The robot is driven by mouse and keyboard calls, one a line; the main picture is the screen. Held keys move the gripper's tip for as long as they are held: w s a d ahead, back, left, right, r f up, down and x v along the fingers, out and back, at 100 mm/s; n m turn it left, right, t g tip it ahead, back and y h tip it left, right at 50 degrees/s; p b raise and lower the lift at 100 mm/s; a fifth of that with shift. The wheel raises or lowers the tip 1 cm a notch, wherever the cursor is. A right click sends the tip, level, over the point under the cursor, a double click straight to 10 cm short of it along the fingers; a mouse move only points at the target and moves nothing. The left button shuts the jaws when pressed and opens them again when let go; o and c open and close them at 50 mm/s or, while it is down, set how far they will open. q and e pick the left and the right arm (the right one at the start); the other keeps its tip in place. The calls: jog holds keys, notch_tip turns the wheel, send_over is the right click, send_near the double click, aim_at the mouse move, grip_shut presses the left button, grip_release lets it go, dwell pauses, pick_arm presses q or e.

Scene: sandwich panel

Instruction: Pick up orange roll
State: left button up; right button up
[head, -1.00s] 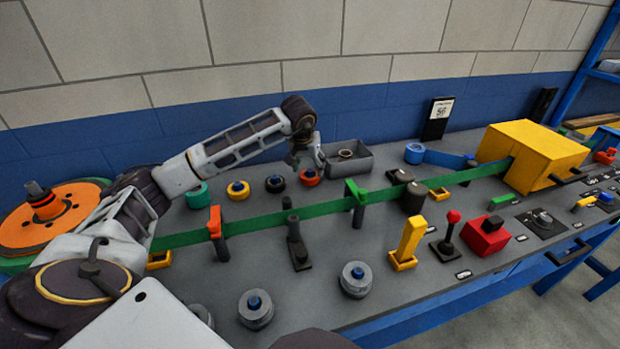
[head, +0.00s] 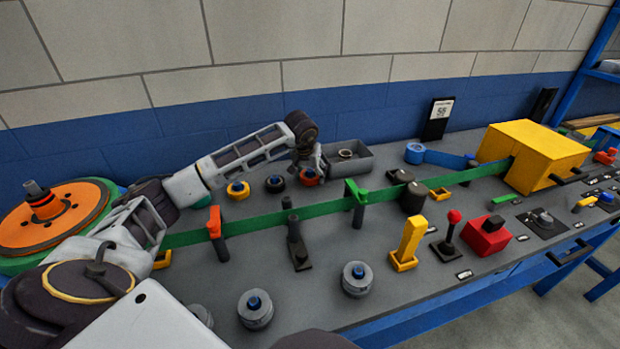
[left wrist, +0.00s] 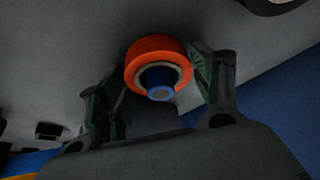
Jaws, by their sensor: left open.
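The orange roll (head: 310,177) sits on the grey bench at the right end of a row of rolls. In the left wrist view the orange roll (left wrist: 158,62) shows as an orange ring around a blue peg (left wrist: 160,85). My left gripper (head: 306,168) is low at the orange roll. In the left wrist view the two fingers of my left gripper (left wrist: 160,85) stand apart on either side of the roll, with gaps to it. My right gripper is not in view.
A black roll (head: 275,184) and a yellow roll (head: 238,190) stand to the left. A grey bin (head: 352,163) is close behind on the right. A long green strip (head: 330,213) runs in front. The blue wall is behind.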

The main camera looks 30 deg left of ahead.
pick_arm(q)
jog(key=shift+c, duration=0.5)
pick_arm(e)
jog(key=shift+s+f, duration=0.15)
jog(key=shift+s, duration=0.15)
pick_arm(q)
jog(key=c, duration=0.6)
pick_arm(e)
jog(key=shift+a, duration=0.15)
pick_arm(q)
jog(key=shift+r, duration=0.2)
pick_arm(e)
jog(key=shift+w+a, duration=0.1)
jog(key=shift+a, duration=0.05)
pick_arm(q)
jog(key=shift+r, duration=0.6)
notch_tip(320, 180, up, 6)
jog(key=shift+r+p, duration=0.15)
jog(key=shift+p, duration=0.2)
jog(key=shift+r, duration=1.1)
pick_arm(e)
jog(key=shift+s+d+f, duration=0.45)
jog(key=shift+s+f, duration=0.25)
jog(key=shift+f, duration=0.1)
